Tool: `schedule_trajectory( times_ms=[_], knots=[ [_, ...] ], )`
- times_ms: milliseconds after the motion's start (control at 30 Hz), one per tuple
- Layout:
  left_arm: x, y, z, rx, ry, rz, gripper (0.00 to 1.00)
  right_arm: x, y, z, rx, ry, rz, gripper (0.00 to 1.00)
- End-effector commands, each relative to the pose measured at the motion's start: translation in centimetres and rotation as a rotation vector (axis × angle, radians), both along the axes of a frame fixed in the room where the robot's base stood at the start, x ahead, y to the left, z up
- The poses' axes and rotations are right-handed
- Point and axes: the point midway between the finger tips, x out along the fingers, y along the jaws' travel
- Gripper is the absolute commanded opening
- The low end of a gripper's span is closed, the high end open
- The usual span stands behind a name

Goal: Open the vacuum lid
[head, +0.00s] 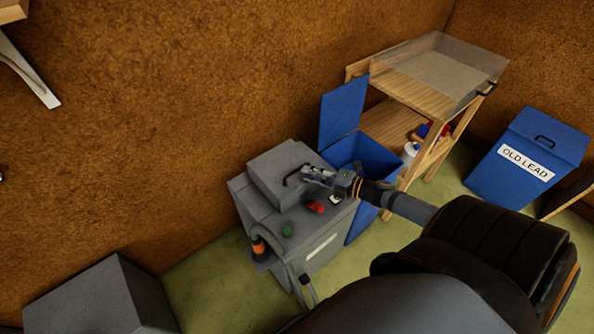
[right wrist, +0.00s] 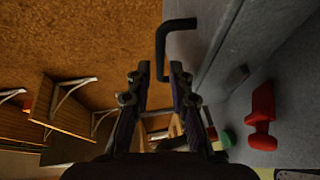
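The vacuum (head: 328,232) is a grey box on the floor. Its thick grey lid (head: 277,164) appears down on top and has a dark bar handle (head: 291,178). My right gripper (head: 311,174) is at the handle, coming from the right. In the right wrist view the handle (right wrist: 160,45) is ahead of my right gripper (right wrist: 159,70). The fingers are apart, and the handle's lower end shows between the fingertips; whether it touches them I cannot tell. My left gripper is not in view.
A red switch (head: 316,207) and green button (head: 287,231) sit on the vacuum's top, close to my gripper. A blue bin (head: 333,114) with its lid up stands behind. A wooden cart (head: 397,92) and OLD LEAD bin (head: 511,187) are at right.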

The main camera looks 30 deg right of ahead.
Motion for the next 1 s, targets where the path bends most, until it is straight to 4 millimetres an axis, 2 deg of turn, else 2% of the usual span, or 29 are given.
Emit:
schedule_trajectory(
  times_ms=[33, 133, 367, 667, 700, 833, 1000],
  knots=[
    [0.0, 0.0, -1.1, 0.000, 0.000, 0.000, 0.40, 1.0, 0.5, -0.7, 0.001, -0.006, -0.002, 0.21],
    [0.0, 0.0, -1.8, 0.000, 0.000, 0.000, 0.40, 2.6, 1.3, -0.8, 0.002, -0.005, -0.002, 0.21],
    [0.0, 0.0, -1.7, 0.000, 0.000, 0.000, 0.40, 4.5, 2.3, -0.9, 0.003, -0.002, -0.003, 0.21],
    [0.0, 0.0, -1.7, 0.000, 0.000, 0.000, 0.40, 4.8, 2.5, -1.0, 0.001, 0.002, -0.001, 0.21],
    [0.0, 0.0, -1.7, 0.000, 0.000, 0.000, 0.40, 4.8, 2.5, -1.0, 0.002, 0.001, -0.001, 0.19],
    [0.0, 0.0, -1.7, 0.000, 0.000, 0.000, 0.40, 4.8, 2.5, -1.0, 0.002, 0.001, -0.001, 0.02],
    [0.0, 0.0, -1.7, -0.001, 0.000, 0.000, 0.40, 4.7, 2.5, -1.0, 0.002, 0.001, -0.001, 0.00]
  ],
)
